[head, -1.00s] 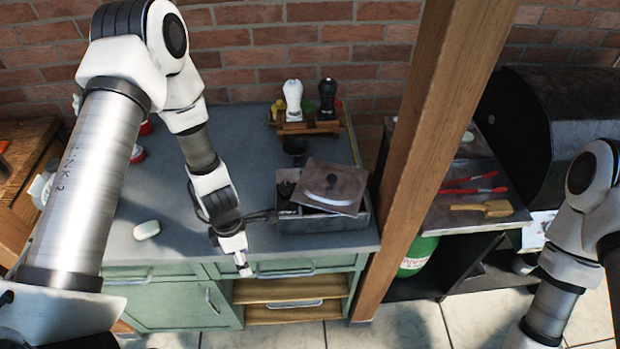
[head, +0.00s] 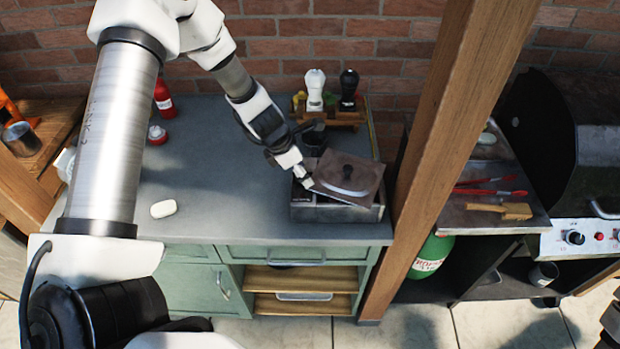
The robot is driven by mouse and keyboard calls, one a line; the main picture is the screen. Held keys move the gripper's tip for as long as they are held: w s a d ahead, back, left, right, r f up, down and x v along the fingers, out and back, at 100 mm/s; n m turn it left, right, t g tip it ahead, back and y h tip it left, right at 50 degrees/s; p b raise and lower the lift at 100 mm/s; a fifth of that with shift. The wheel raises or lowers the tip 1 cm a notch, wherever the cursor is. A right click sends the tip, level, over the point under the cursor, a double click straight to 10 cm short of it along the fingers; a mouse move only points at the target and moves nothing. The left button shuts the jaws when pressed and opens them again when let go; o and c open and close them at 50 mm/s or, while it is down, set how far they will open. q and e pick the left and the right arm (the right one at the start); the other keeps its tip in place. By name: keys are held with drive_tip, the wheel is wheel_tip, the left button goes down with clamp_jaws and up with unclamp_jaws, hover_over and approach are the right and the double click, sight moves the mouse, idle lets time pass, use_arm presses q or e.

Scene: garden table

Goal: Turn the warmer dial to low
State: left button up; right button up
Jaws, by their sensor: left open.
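A grey metal box (head: 345,214), which may be the warmer, stands at the right end of the dark grey counter. A brown square lid (head: 357,184) with a dark knob and pale curved handle lies tilted on top of it. No dial can be made out on this box. My left gripper (head: 306,183) is open at the box's left end, beside the lid's left edge; whether it touches is unclear. It hides part of the box there. A round black dial (head: 574,238) shows on the grill's front at the far right.
White and black shakers (head: 348,86) stand on a wooden rack behind the box. A wooden post (head: 432,150) rises right of the counter. Red tongs (head: 490,187) and a wooden brush (head: 502,210) lie beyond.

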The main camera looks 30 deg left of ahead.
use_arm(q)
drive_tip(key=shift+w+a+f, duration=0.15)
drive_tip(key=shift+a+f, duration=0.1)
drive_tip(key=shift+a, duration=0.2)
drive_tip(key=shift+c, duration=1.4)
drive_tip(key=shift+s+d+r, duration=0.2)
drive_tip(key=shift+s+r, duration=0.05)
clamp_jaws()
drive_tip(key=shift+a, duration=0.1)
use_arm(e)
drive_tip(key=shift+a+r, duration=0.15)
drive_tip(key=shift+a, duration=0.2)
use_arm(q)
drive_tip(key=shift+p, duration=0.3)
use_arm(e)
drive_tip(key=shift+r, duration=0.15)
